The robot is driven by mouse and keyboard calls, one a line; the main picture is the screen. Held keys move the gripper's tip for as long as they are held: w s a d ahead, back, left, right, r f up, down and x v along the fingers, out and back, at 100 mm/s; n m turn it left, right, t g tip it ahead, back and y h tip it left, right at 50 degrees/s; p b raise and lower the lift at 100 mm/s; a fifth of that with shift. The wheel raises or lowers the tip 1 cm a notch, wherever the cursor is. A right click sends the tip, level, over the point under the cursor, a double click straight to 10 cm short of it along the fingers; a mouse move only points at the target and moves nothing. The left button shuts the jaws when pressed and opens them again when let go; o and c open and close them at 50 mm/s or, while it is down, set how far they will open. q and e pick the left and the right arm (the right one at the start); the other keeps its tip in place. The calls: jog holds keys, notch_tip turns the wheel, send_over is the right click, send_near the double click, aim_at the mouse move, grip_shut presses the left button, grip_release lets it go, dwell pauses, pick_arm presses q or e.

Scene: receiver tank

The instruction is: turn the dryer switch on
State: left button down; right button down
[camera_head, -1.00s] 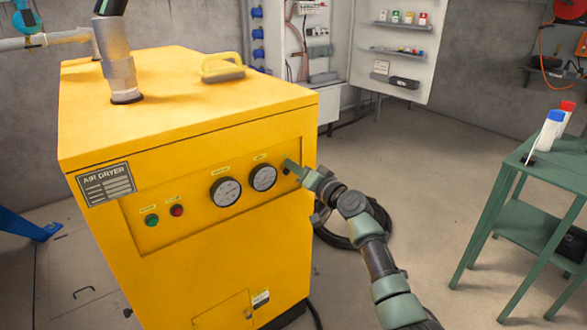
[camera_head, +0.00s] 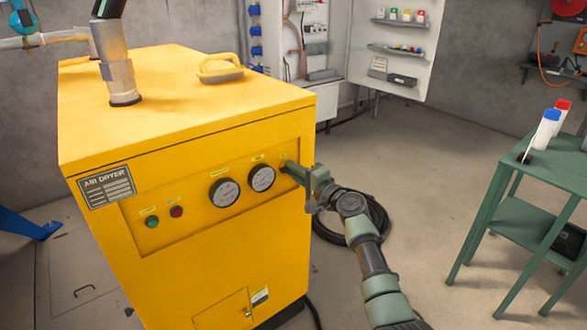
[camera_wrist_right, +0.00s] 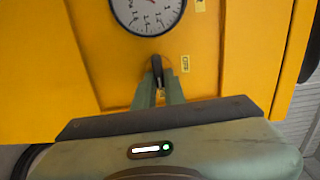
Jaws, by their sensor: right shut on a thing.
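The yellow air dryer (camera_head: 190,110) stands at the left of the head view, its control panel facing me. The dryer switch, a small dark lever (camera_wrist_right: 157,70), shows in the right wrist view below a round gauge, with a small yellow label beside it. My right gripper (camera_head: 288,168) is at the right end of the panel, its fingers shut around the switch. In the right wrist view, the fingertips (camera_wrist_right: 158,92) sit on either side of the lever. In the head view the gripper hides the switch. My left gripper is not in view.
Two gauges (camera_head: 262,178) and green and red buttons (camera_head: 176,212) are on the panel left of my gripper. A green table (camera_head: 545,165) with bottles stands at the right. A black coiled hose (camera_head: 375,225) lies on the floor behind my arm. Open floor lies between.

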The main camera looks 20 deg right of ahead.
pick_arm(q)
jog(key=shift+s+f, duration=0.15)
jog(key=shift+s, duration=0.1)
pick_arm(e)
jog(key=shift+f+m, duration=0.1)
jog(key=shift+m, duration=0.2)
jog(key=c, duration=1.5)
grip_release()
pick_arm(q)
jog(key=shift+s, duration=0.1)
